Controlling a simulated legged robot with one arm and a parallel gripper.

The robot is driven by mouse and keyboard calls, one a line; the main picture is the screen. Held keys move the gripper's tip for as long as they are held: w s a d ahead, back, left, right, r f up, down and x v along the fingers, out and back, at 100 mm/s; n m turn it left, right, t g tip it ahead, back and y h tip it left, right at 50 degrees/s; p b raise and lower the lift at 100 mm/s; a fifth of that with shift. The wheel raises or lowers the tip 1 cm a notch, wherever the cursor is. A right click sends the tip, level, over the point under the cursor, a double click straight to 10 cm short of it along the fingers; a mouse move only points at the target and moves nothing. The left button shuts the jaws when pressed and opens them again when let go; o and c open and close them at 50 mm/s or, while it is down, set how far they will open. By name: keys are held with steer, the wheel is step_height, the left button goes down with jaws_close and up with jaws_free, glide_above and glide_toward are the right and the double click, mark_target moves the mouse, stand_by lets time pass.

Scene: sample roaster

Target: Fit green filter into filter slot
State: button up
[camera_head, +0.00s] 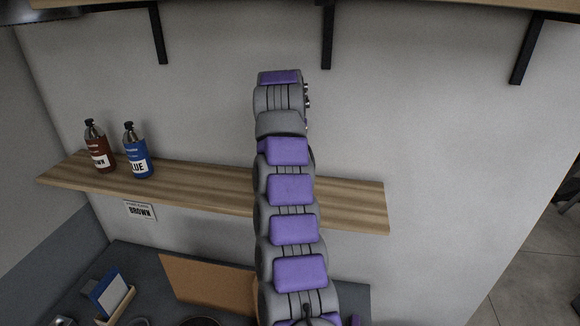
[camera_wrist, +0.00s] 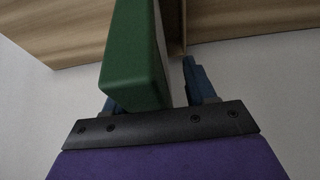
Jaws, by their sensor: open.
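A green block (camera_wrist: 138,55), the only green thing in view and seemingly the green filter, stands large in the wrist view. Its near end lies between the jaws of my gripper (camera_wrist: 160,88), closer to the left finger, which it mostly hides. The right finger stands apart from it, with a gap between. My gripper is open. In the camera_head view my own arm hides the gripper and the green block. I cannot make out a filter slot in either view.
A wooden shelf (camera_head: 205,185) on the wall carries a brown bottle (camera_head: 98,150) and a blue bottle (camera_head: 138,155) at its left. A "BROWN" label (camera_head: 140,211) hangs below. A blue-and-white item (camera_head: 109,292) and a brown board (camera_head: 208,284) are on the dark counter (camera_head: 137,262).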

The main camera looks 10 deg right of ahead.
steer(key=shift+c, duration=0.3)
steer(key=shift+d, duration=0.1)
jaws_close()
stand_by(0.4)
